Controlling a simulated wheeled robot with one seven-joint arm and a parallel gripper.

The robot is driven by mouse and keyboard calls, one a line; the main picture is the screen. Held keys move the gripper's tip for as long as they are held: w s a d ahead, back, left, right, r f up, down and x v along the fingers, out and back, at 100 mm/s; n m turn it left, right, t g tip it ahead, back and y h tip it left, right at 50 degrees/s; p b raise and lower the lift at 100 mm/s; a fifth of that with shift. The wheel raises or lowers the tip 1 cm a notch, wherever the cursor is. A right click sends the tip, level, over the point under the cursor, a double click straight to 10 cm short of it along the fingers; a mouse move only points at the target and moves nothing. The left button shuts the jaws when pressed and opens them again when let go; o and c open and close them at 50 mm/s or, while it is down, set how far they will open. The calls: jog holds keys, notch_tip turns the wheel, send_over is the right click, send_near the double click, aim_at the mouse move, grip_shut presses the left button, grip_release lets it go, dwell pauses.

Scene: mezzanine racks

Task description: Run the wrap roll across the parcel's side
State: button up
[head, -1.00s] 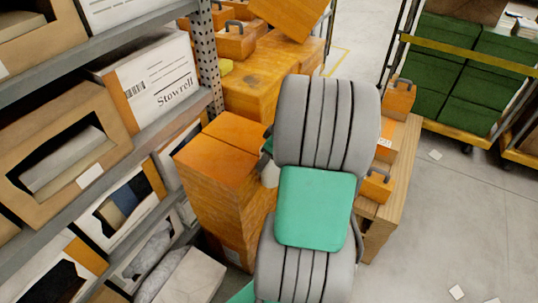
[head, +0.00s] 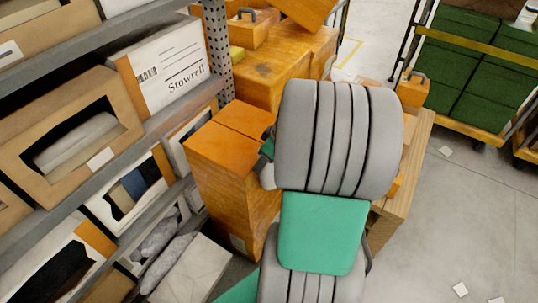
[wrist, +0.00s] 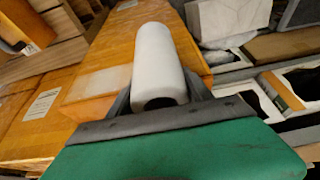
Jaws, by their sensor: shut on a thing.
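The wrap roll (wrist: 158,55) is a white cylinder with a dark hollow core, held between the dark fingers of my gripper (wrist: 157,95) in the wrist view. An orange parcel (wrist: 118,50) lies right behind the roll there. I cannot tell whether the roll touches it. A pale patch shows on the parcel's face beside the roll. In the head view the tall orange parcel (head: 222,175) stands between the rack and my arm. A small whitish part of the roll (head: 266,174) shows at its right edge. My arm hides most of the gripper and the parcel's right side.
A grey rack (head: 150,130) with boxes, one marked Stowrell (head: 167,70), stands close on the left. More orange boxes (head: 270,70) are behind the parcel. A wooden table (head: 415,150) is right of my arm. Green crates (head: 465,75) sit on a cart. Open floor lies at right.

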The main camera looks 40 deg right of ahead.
jog(key=shift+s+a, duration=1)
jog(key=shift+a, duration=1.8)
jog(key=w+d+p, duration=0.1)
jog(key=w+d, duration=0.3)
jog(key=d, duration=0.7)
jog(key=w+d, duration=0.4)
jog(key=d, duration=0.7)
jog(key=shift+d+p, duration=0.35)
jog(key=shift+p, duration=0.05)
jog(key=shift+w, duration=0.1)
jog(key=s+d, duration=0.2)
jog(key=s, duration=0.4)
jog(key=shift+s+d+b, duration=0.2)
jog(key=shift+s+b, duration=0.15)
